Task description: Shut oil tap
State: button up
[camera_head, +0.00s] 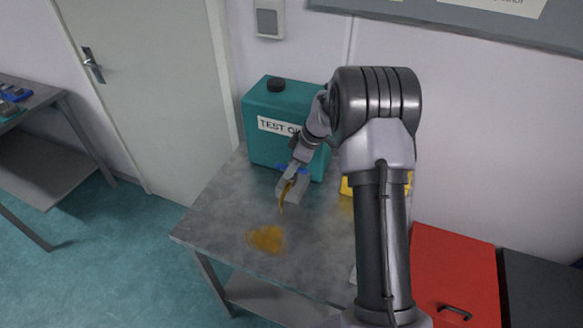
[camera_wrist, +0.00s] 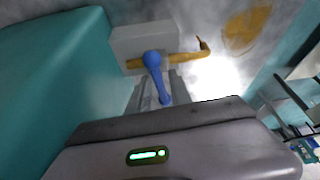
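The teal oil container (camera_head: 262,150), labelled as test oil, stands on the grey metal table (camera_head: 215,205); its side fills the left of the wrist view (camera_wrist: 50,75). The tap's brass-coloured pipe (camera_wrist: 188,59) runs across a grey block (camera_wrist: 128,42) beside the container. Its blue lever (camera_wrist: 153,70) points toward my gripper (camera_wrist: 158,82), whose fingers lie on either side of it with gaps showing. Whether they touch the lever cannot be told.
A yellow object (camera_head: 347,186) stands behind my arm, mostly hidden. A red cabinet (camera_head: 450,262) with a black handle is at the right, beside a dark one (camera_head: 540,285). The table's left part is clear. A door (camera_head: 155,85) is at the left.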

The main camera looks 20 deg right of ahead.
grip_shut()
jog(key=shift+f+m+b, duration=0.2)
jog(key=shift+m+b, duration=0.3)
jog(key=shift+b, duration=0.4)
jog(key=shift+r+t, duration=0.1)
jog(key=shift+t, duration=0.2)
jog(key=shift+r, duration=0.15)
jog(key=shift+o, duration=1.5)
grip_release()
jog(key=p+v, duration=0.3)
jog(key=v, duration=1.4)
jog(key=shift+r+p, duration=0.3)
jog(key=shift+p, duration=0.1)
